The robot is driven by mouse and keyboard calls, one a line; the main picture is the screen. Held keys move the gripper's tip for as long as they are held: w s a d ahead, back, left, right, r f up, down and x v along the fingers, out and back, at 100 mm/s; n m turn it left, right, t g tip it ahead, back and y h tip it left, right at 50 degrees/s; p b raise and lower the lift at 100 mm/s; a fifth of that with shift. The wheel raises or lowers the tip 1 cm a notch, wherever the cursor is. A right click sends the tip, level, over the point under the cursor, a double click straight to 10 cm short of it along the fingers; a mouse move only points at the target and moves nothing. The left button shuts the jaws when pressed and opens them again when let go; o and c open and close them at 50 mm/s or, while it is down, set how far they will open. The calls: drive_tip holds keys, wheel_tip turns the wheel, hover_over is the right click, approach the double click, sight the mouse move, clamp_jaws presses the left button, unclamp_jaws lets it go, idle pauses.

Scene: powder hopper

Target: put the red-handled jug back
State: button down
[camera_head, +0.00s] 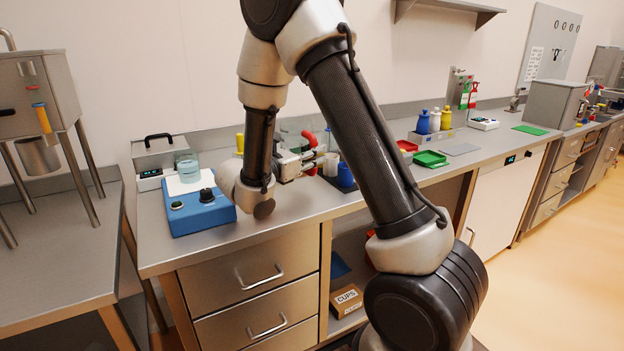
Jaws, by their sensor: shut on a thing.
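The red-handled jug shows mainly as its curved red handle (309,138), just above and behind the fingers of my gripper. What looks like its clear body is behind my wrist and mostly hidden. My gripper (301,160) reaches right from the wrist over the bench, its fingers shut at the handle. Whether the jug's base touches the bench cannot be seen.
A blue stirrer (199,213) with a clear beaker (188,168) stands left of my wrist. White and blue cups (345,176) stand close right of my gripper. Green (430,159) and red trays lie farther right. A steel hopper (37,95) stands at far left.

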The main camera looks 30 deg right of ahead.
sight(314, 175)
drive_tip(key=shift+f, duration=3.15)
drive_tip(key=c, duration=1.3)
unclamp_jaws()
drive_tip(key=shift+c, duration=0.2)
